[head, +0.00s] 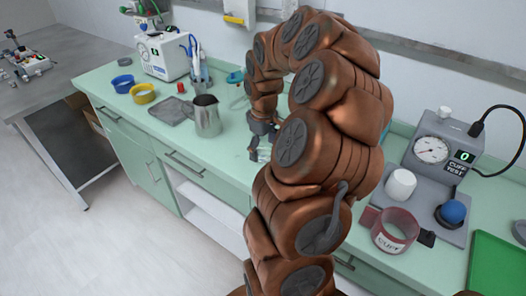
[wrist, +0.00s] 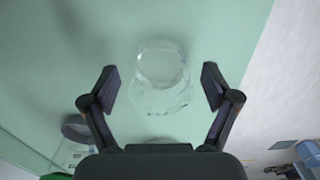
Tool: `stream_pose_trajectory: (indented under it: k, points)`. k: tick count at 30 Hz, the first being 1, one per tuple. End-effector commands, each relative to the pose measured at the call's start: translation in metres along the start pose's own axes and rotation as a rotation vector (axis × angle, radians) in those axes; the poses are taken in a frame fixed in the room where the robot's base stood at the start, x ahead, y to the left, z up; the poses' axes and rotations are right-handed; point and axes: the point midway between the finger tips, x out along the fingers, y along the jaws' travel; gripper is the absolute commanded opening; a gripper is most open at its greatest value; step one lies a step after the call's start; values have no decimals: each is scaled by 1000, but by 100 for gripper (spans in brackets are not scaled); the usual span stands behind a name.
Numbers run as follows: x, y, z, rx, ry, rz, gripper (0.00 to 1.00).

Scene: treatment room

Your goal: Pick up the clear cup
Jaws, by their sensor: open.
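The clear cup (wrist: 160,66) stands on the pale green counter, seen from above in the wrist view. Its see-through outline is faint against the counter. My gripper (wrist: 159,84) is open, with one dark finger to the left of the cup and one to the right, and gaps on both sides. In the head view my gripper (head: 258,143) is low over the counter, partly hidden by my arm. A small clear patch of the cup (head: 264,155) shows beside it.
A metal jug (head: 207,116) stands on the counter left of my gripper, beside a grey tray (head: 170,110). The counter's front edge is close.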

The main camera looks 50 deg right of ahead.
Motion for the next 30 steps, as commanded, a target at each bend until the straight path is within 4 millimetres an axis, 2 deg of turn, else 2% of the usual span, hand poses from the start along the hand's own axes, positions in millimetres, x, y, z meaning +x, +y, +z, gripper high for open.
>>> stream_pose_trajectory:
  k: [3, 22, 30]
  points:
    - [0, 0, 0, 0, 1, 1, 85]
    - [-1, 0, 0, -1, 1, 1, 20]
    - [-1, 0, 0, -1, 1, 1, 20]
